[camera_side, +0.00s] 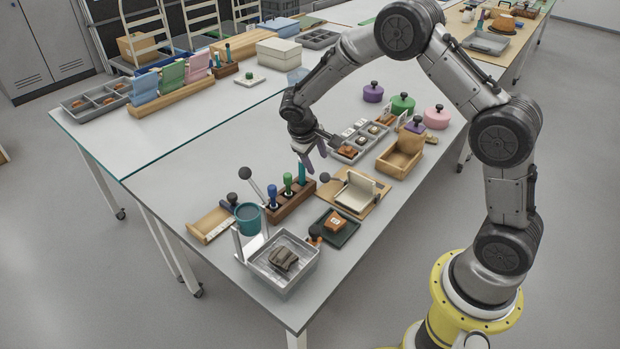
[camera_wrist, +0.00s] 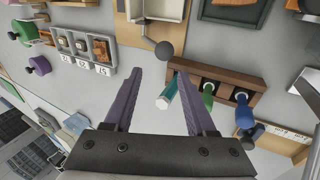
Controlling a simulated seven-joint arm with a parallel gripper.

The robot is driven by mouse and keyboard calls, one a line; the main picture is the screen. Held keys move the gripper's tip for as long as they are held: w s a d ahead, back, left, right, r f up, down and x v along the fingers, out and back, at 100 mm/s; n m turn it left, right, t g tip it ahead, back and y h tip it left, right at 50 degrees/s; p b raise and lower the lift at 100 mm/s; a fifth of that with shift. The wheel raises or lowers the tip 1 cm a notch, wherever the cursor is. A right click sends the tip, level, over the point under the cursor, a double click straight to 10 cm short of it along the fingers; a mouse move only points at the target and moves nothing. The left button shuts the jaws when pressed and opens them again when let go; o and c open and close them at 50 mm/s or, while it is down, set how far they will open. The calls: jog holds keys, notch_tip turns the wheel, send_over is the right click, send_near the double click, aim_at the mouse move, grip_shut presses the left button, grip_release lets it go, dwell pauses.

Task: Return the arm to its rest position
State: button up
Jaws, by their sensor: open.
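My gripper (camera_side: 311,158) hangs over the middle of the grey table (camera_side: 170,178), its purple fingers pointing down. In the wrist view the two fingers of my gripper (camera_wrist: 162,90) stand apart, with nothing between them but bare table and the tip of a teal-handled tool (camera_wrist: 168,92) beyond. The arm is bent over the table from its yellow base at the right. The gripper looks clear of the tabletop and touches nothing that I can see.
Below and left stands a wooden rack (camera_side: 290,200) with upright tools. A compartment tray (camera_side: 360,140) is right of my gripper. A wooden board with a white tray (camera_side: 355,192), a metal tray with a dark sherd (camera_side: 283,260) and a teal cup (camera_side: 249,217) are nearer the front.

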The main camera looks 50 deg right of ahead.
jog(key=s+a+r+t, duration=0.1)
jog(key=s+r, duration=0.3)
jog(key=r, duration=0.4)
jog(key=s+a+r+m+t+y, duration=0.1)
jog(key=s+r+t, duration=0.15)
jog(key=r, duration=0.45)
jog(key=s+a+r+t, duration=0.1)
jog(key=s+r, duration=0.3)
jog(key=r, duration=0.4)
jog(key=s+a+f+y, duration=0.1)
jog(key=s+a+y, duration=0.1)
jog(key=s, duration=0.7)
jog(key=s+a+f+n+y, duration=0.1)
jog(key=s+a, duration=0.4)
jog(key=s, duration=0.5)
jog(key=shift+s+f+y, duration=0.15)
jog(key=shift+f+y, duration=0.25)
jog(key=shift+t, duration=0.25)
